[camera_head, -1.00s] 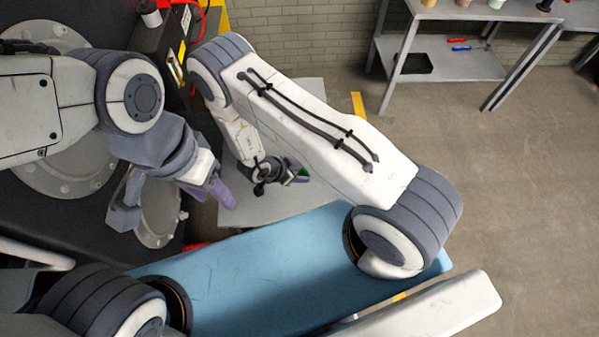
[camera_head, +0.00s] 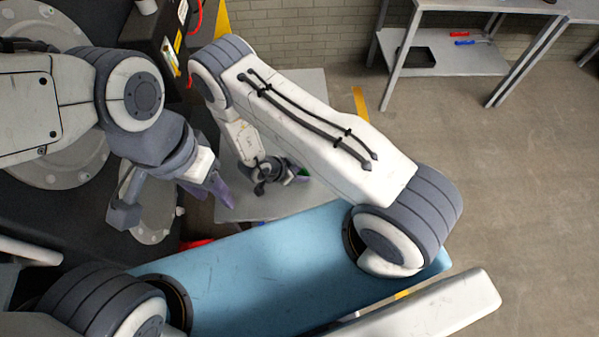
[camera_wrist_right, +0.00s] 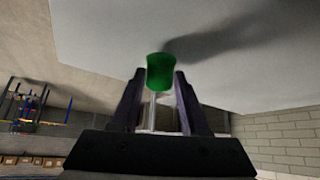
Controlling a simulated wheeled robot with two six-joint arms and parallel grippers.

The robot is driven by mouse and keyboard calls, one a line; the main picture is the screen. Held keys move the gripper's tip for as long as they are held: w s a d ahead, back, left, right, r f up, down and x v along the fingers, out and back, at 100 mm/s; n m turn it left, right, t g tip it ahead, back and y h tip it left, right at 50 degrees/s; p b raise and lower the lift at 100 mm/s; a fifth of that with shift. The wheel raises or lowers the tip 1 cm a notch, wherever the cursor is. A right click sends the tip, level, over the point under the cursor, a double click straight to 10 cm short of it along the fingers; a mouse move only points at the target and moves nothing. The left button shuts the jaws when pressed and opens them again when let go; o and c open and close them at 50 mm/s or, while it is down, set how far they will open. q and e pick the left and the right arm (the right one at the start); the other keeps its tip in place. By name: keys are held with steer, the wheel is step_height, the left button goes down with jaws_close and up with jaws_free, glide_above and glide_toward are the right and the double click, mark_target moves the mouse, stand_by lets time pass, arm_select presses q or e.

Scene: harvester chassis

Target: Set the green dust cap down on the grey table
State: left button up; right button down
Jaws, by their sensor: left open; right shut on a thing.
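The grey table (camera_head: 262,205) lies beneath that gripper in the head view. In the right wrist view the pale grey table surface (camera_wrist_right: 100,35) fills the top, with a dark shadow beside the cap. I cannot tell whether the cap touches it. My left gripper (camera_head: 220,188) is open, left of the table.
A light-blue surface (camera_head: 270,270) lies in front of the table. A dark chassis with a round flanged plate (camera_head: 60,170) is at the left. A grey shelf bench (camera_head: 455,60) stands at the back right. Open floor (camera_head: 520,180) lies to the right.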

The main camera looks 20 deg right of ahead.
steer(key=shift+f, duration=0.15)
steer(key=shift+c, duration=1.6)
jaws_free()
steer(key=shift+a+r, duration=0.25)
steer(key=b+v, duration=0.2)
steer(key=v, duration=0.7)
steer(key=shift+a+r, duration=0.2)
steer(key=shift+r, duration=0.1)
